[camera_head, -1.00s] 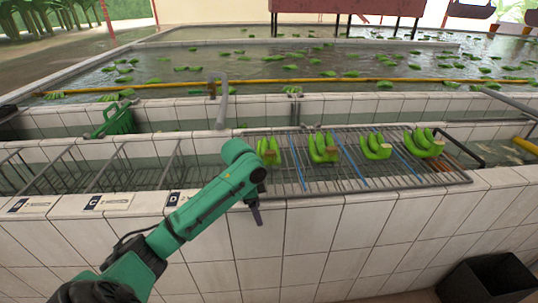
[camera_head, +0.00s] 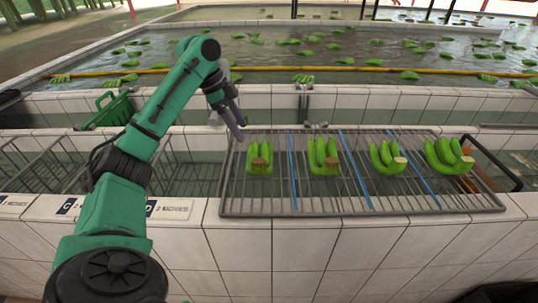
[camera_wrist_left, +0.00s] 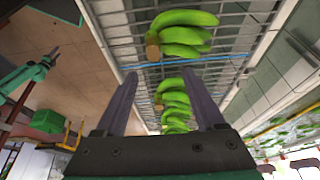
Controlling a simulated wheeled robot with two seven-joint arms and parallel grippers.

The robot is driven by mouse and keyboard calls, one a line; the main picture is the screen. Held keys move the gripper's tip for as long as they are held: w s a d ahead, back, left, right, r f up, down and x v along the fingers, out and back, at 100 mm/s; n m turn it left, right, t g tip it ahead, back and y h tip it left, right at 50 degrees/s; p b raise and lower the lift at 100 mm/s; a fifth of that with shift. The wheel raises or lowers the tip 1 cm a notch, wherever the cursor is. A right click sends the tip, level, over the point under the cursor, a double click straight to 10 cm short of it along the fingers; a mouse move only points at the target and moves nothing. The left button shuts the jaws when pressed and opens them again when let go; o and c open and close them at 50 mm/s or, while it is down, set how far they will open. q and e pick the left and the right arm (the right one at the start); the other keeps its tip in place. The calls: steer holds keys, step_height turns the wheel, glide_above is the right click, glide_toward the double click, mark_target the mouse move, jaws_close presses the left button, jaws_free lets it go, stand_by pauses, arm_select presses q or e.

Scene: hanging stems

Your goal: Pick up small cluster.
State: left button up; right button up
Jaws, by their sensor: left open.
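Several green banana clusters sit in a row on the wire rack (camera_head: 300,210). The leftmost cluster (camera_head: 260,156) looks the narrowest; beside it are a second (camera_head: 323,157), a third (camera_head: 387,157) and a fourth (camera_head: 448,156). I cannot tell for sure which is the small one. My left gripper (camera_head: 234,122) is open and empty, above the rack's left end and just left of the leftmost cluster. In the left wrist view its fingers (camera_wrist_left: 165,97) are apart, with clusters seen between and beyond them. A green arm with a dark tip (camera_wrist_left: 50,57), apparently my right, shows there.
Blue dividers (camera_head: 358,168) separate the clusters. Empty wire bays (camera_head: 50,170) lie left of the rack. A green basket (camera_head: 108,108) hangs behind them. A yellow pipe (camera_head: 350,71) crosses the water tank, where bananas float. A tiled wall (camera_head: 350,245) stands in front.

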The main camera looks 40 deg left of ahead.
arm_select(q)
steer(key=p, duration=0.1)
glide_toward(256, 160)
steer(key=f, duration=0.2)
steer(key=x, duration=0.2)
steer(key=p+x, duration=0.1)
steer(key=x, duration=0.1)
steer(key=p+x, duration=0.1)
steer(key=x, duration=0.1)
steer(key=shift+w+d, duration=0.25)
steer(key=shift+w, duration=0.05)
steer(key=shift+f, duration=0.2)
steer(key=shift+s, duration=0.2)
steer(key=c, duration=0.4)
steer(key=shift+w, duration=0.1)
jaws_close()
arm_select(e)
steer(key=s+r, duration=0.1)
steer(key=s, duration=0.1)
steer(key=s+r, duration=0.2)
steer(key=shift+s+r, duration=0.15)
steer(key=shift+s, duration=0.1)
